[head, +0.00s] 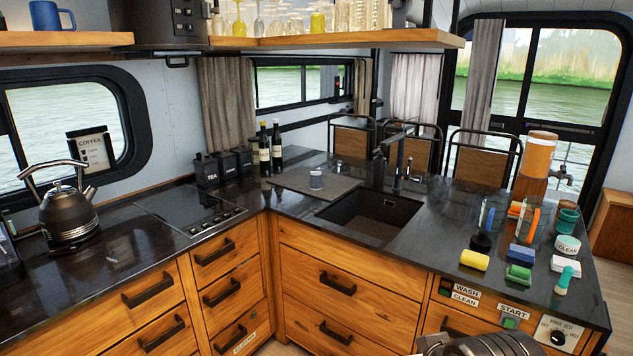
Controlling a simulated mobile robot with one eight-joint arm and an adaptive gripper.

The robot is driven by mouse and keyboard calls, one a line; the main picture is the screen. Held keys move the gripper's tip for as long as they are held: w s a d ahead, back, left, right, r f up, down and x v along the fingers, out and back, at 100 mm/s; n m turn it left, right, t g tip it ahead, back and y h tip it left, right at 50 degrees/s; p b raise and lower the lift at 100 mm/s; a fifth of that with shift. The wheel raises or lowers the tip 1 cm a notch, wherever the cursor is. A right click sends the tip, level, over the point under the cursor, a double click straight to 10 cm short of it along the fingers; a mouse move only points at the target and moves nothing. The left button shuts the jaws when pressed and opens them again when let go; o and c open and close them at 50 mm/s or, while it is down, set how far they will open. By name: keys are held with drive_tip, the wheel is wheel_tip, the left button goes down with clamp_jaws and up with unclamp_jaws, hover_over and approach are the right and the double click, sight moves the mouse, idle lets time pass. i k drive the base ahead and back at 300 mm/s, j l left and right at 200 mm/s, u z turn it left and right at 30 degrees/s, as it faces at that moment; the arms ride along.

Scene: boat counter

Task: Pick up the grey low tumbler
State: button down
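Part of a grey metallic shape, probably my arm, shows at the bottom edge right of centre. No gripper fingers can be made out, and the shape is well apart from the tumbler.
The sink (372,214) and its black tap (398,160) are right of the mat. Dark bottles (270,150) and black canisters (225,165) stand behind and left. A kettle (67,210) is far left. Sponges, a brush and cups crowd the right counter. A shelf (330,40) hangs above.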

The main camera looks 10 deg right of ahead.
sight(315, 176)
drive_tip(key=i+z, duration=0.1)
drive_tip(key=i, duration=0.5)
drive_tip(key=i+j, duration=0.1)
drive_tip(key=i, duration=0.55)
drive_tip(key=i+z, duration=0.15)
drive_tip(key=i, duration=0.45)
drive_tip(key=i+j, duration=0.15)
drive_tip(key=i, duration=0.5)
drive_tip(key=z, duration=0.05)
